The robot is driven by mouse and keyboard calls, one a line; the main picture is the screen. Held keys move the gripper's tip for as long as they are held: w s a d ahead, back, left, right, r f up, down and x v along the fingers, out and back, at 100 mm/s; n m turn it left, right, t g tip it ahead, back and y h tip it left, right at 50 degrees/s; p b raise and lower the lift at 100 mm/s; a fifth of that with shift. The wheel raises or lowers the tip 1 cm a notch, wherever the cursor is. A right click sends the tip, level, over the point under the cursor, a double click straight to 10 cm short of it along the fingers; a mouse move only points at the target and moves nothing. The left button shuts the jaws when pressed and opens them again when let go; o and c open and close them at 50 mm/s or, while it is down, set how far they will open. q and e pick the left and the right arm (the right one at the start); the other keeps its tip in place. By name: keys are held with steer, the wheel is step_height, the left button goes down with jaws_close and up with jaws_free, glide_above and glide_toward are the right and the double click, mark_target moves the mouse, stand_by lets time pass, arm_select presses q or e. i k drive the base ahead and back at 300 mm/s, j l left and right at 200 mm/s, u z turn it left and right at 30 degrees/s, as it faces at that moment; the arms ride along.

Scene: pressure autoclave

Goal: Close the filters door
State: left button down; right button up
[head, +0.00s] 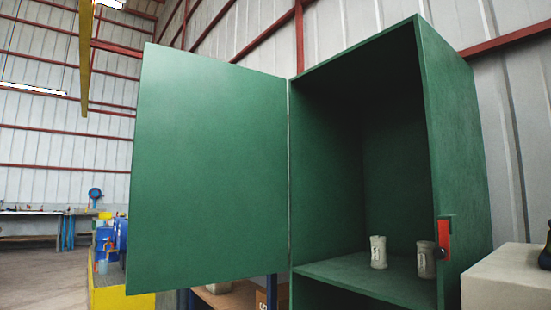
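The filters door (210,175) is a flat green panel standing wide open. It is hinged on the left front edge of a green cabinet (465,170) and extends to the left. The cabinet's inside is exposed. Two pale cylindrical filters stand on its shelf (350,273): one filter (378,252) near the middle and another filter (426,259) at the right, partly behind the right front edge. A red latch piece (444,240) sits on that edge. Neither of my grippers shows in the head view.
A pale block (508,277) stands right of the cabinet with a dark object (545,255) on it, cut off by the frame. Blue barrels (107,243) and a yellow structure (120,297) are behind the door at the left. Open floor (45,280) lies at the far left.

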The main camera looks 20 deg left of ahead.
mark_target(208, 204)
steer(key=i+j+z, duration=0.1)
steer(key=j+z, duration=0.25)
steer(key=i+j+z, duration=0.1)
steer(key=j+z, duration=0.65)
steer(key=j, duration=0.5)
steer(key=j+z, duration=0.15)
steer(key=j, duration=0.45)
steer(key=j+z, duration=0.1)
steer(key=j, duration=0.55)
steer(key=k+j+z, duration=0.1)
steer(key=j, duration=0.45)
steer(key=k+j+z, duration=0.1)
steer(key=j, duration=0.5)
steer(key=k+j, duration=0.1)
steer(key=j, duration=0.4)
steer(key=k+j, duration=0.1)
steer(key=j, duration=0.45)
steer(key=j+z, duration=0.1)
steer(key=z, duration=0.4)
